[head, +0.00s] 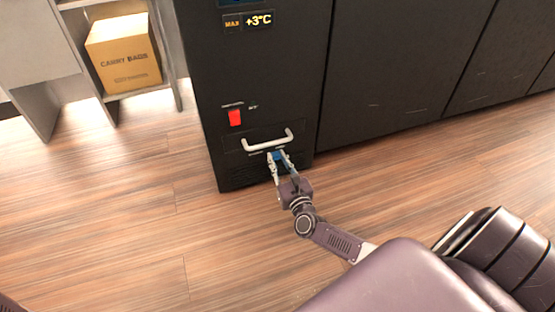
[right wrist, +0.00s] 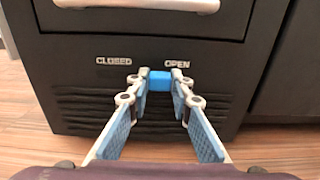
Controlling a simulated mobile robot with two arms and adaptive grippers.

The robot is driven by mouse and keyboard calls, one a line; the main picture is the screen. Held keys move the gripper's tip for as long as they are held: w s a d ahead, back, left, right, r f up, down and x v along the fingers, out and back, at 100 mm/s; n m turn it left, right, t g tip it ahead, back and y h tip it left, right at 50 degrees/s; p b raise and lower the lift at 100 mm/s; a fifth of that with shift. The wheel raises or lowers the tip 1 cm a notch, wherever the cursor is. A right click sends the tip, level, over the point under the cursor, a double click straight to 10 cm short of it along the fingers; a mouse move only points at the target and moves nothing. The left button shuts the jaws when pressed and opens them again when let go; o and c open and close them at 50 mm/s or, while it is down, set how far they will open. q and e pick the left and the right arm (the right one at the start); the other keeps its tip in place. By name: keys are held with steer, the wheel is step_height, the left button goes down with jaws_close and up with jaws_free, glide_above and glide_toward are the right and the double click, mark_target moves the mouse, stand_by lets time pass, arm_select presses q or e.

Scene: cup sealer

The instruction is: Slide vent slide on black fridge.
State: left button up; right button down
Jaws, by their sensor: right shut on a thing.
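The black fridge (head: 265,90) stands ahead of me in the head view. Low on its front is a small blue vent slide (right wrist: 160,81), seen in the right wrist view between the printed words CLOSED and OPEN, closer to OPEN. My right gripper (head: 278,158) is at the slide, its fingers on either side of it; the right wrist view shows the gripper (right wrist: 160,84) shut on the slide. The fingertips partly hide the slide's sides. Vent slots (right wrist: 75,110) lie below it. My left gripper is not in view.
A white handle (head: 268,141) sits just above the slide, close over my right fingers. A red switch (head: 235,118) is higher up. Dark cabinets (head: 400,60) stand to the right, and a shelf with a cardboard box (head: 124,52) to the left. The wooden floor (head: 120,220) in front is clear.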

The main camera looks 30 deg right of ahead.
steer(key=shift+w+a, duration=0.15)
steer(key=shift+a, duration=0.45)
steer(key=shift+w+a, duration=0.15)
steer(key=shift+a, duration=0.4)
steer(key=c, duration=1.7)
jaws_free()
steer(key=shift+s, duration=0.1)
steer(key=v, duration=1.2)
